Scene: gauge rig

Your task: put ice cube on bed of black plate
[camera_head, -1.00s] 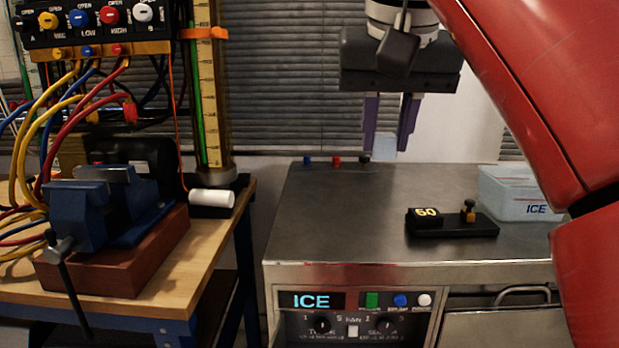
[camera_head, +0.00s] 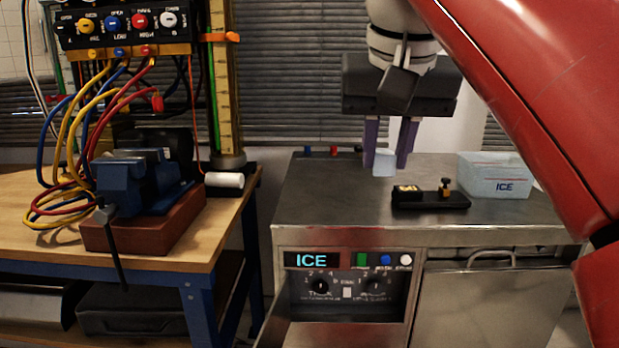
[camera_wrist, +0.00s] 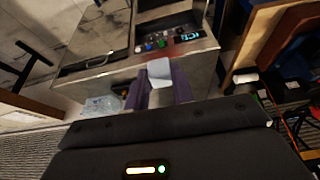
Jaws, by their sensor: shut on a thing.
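My gripper (camera_head: 389,160) hangs over the steel counter with its two purple fingers shut on a pale, translucent ice cube (camera_head: 384,162). The cube sits at the fingertips and looks slightly tilted. The black plate (camera_head: 430,203) lies on the counter, to the right of and below the cube in the head view. It carries a yellow-marked block at its left and a brass and black knob at its right. The cube and plate look apart. In the wrist view the ice cube (camera_wrist: 160,70) shows between the fingers; I cannot make out the plate clearly there.
A pale ICE box (camera_head: 492,177) stands right of the plate. Small coloured pieces (camera_head: 333,151) lie at the counter's back edge. The steel counter (camera_head: 320,195) is clear at left. A wooden bench with a blue vise (camera_head: 130,185) and cables stands left.

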